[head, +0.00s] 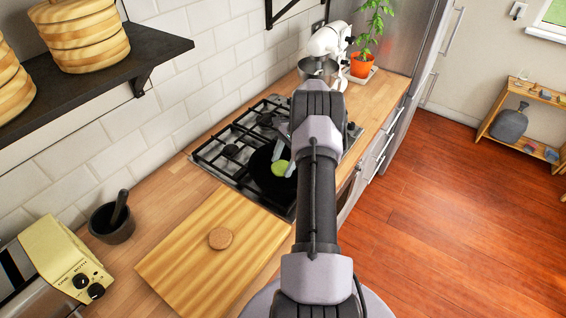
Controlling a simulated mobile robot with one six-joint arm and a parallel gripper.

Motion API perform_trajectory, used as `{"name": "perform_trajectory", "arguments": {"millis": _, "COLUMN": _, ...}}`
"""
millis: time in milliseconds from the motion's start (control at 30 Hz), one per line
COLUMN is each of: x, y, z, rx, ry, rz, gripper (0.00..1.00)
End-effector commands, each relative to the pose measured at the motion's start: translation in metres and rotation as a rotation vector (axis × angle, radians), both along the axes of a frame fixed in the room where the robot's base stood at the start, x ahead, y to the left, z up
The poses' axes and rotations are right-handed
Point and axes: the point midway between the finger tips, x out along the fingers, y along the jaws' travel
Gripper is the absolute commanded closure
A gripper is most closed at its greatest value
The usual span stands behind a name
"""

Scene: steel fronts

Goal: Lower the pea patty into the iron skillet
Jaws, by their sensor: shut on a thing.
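The pea patty (279,168) is a small green disc, seen over the dark iron skillet (262,180). The skillet sits on the front part of the gas hob, and my arm covers its right side. My gripper (286,163) is shut on the pea patty, with pale fingers partly showing beside my arm. I cannot tell whether the patty touches the skillet floor or hangs just above it.
A wooden board (180,262) with a brown round patty (220,238) lies at the front left of the hob (225,150). A dark mortar (112,222) and a yellow toaster (65,262) stand further left. A mixer (325,45) and potted plant (362,65) stand behind.

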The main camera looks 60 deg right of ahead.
Motion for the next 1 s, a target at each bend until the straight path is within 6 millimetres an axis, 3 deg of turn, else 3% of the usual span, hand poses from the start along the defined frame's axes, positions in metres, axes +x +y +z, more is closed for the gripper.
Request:
{"name": "perform_trajectory", "arguments": {"millis": 867, "x": 0.0, "y": 0.0, "z": -0.0099, "rx": 0.0, "ry": 0.0, "rz": 0.0, "gripper": 0.78}}
{"name": "perform_trajectory", "arguments": {"millis": 900, "x": 0.0, "y": 0.0, "z": -0.0099, "rx": 0.0, "ry": 0.0, "rz": 0.0, "gripper": 0.29}}
{"name": "perform_trajectory", "arguments": {"millis": 1000, "x": 0.0, "y": 0.0, "z": -0.0099, "rx": 0.0, "ry": 0.0, "rz": 0.0, "gripper": 0.11}}
